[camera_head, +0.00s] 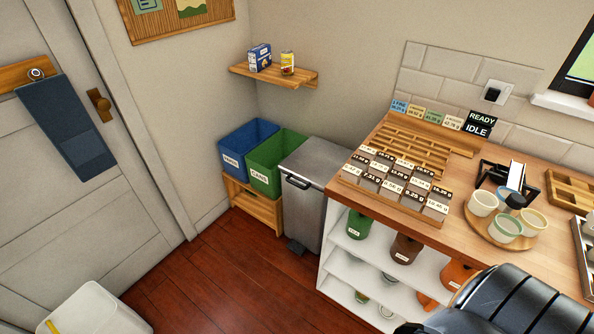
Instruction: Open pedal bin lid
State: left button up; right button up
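The pedal bin (307,217) is a grey steel box standing on the floor between the green crate and the wooden counter. Its flat lid (318,160) is shut, with a dark handle (297,182) at the front edge. A dark pedal (296,246) sticks out at its foot. Neither of my grippers shows; only a dark, rounded part of my arm shows at the bottom right, in front of the counter and well away from the bin.
A blue crate (236,158) and a green crate (268,178) stand on a low wooden stand (254,205) left of the bin. The counter (428,225) with open shelves stands close on its right. A white container (95,310) is at bottom left. The wooden floor (215,275) before the bin is clear.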

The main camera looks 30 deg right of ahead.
aim_at(317, 161)
jog(key=i+j+z, duration=0.1)
jog(key=i+z, duration=0.3)
jog(key=i+j+z, duration=0.55)
jog(key=i+z, duration=0.2)
jog(key=i+j+z, duration=0.2)
jog(key=j+z, duration=0.15)
jog(key=j, duration=0.05)
